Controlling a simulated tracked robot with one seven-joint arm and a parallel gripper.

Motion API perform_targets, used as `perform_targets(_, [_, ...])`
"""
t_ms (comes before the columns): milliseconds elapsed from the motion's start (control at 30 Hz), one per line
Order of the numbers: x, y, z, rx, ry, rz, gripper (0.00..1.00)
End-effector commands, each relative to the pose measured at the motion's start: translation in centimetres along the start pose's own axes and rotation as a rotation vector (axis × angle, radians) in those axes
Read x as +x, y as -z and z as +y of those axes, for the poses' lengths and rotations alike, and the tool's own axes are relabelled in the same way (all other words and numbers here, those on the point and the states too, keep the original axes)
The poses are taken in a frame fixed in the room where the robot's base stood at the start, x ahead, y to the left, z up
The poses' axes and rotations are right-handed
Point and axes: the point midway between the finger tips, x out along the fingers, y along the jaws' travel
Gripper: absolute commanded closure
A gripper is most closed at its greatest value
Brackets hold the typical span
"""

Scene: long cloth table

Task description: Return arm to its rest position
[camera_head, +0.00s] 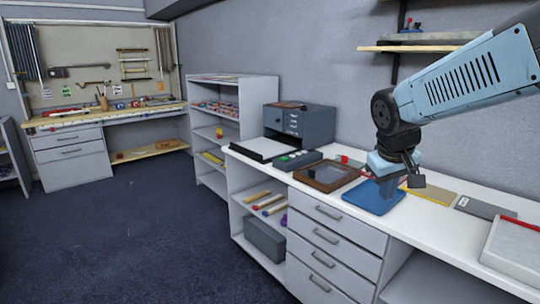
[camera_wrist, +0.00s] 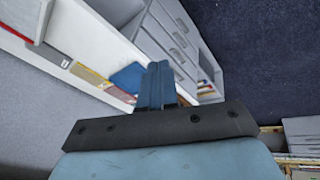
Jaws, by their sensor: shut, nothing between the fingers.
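My light blue arm enters the head view from the upper right and bends down at a dark joint. My gripper (camera_head: 388,190) hangs at its end, in front of the blue mat (camera_head: 365,199) on the white counter in that picture. How far it is above the mat is hard to tell. In the wrist view, the two blue fingers of my gripper (camera_wrist: 158,68) lie side by side, shut with nothing between them.
The white counter (camera_head: 437,222) holds a brown framed box (camera_head: 327,176), a yellow board (camera_head: 432,190), a grey tray (camera_head: 517,250) and a dark drawer cabinet (camera_head: 298,122). A wall shelf (camera_head: 425,47) is behind my arm. The dark blue floor (camera_head: 130,235) is clear at left.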

Motion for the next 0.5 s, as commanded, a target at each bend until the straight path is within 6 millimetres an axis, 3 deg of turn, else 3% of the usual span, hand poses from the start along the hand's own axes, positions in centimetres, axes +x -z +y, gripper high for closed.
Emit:
perform_targets(200, [-3.5,-4.3,-1.2,0.112,0.064,0.070,1.00])
perform_targets(500, [-6.2,-8.8,-3.4,0.223,0.139,0.147,1.00])
